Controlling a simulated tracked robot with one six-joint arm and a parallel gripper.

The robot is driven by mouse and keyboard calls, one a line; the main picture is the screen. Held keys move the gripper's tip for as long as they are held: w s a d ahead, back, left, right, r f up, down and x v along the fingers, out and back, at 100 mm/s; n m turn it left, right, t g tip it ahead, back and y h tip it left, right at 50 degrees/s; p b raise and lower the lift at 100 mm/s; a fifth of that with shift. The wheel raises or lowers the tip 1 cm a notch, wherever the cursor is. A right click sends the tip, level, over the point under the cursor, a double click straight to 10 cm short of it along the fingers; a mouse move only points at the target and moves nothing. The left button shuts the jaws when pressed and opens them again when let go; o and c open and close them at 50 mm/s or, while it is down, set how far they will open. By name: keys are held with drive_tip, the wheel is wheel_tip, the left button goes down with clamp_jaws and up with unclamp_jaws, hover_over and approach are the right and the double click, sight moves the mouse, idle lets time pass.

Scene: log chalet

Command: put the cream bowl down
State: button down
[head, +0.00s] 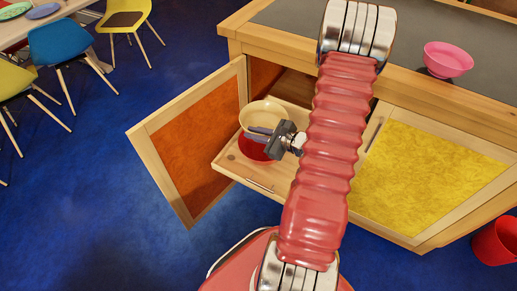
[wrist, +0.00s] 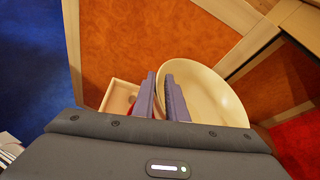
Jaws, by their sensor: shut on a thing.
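The cream bowl (head: 268,112) is in my gripper (head: 262,133), over a pulled-out wooden drawer or tray (head: 282,193) of the cabinet. In the wrist view the cream bowl (wrist: 215,92) lies to the right, and the fingers (wrist: 160,88) are shut on its left rim. A red bowl (head: 252,153) sits in the tray, just below the cream bowl in the head view, partly hidden by it and the gripper. I cannot tell whether the two bowls touch.
An orange-panelled door (head: 192,140) stands open left of the tray. A yellow-panelled door (head: 430,170) is to the right. A pink bowl (head: 447,60) stands on the dark countertop (head: 420,30). A red bucket (head: 497,241) is at the right edge. Blue floor (head: 100,190) is clear at left.

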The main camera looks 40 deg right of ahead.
drive_tip(key=shift+w, duration=0.1)
drive_tip(key=shift+f, duration=2.9)
drive_tip(key=shift+f, duration=0.1)
drive_tip(key=shift+f, duration=2)
drive_tip(key=shift+f, duration=0.6)
drive_tip(key=c, duration=1.8)
unclamp_jaws()
drive_tip(key=shift+o, duration=0.2)
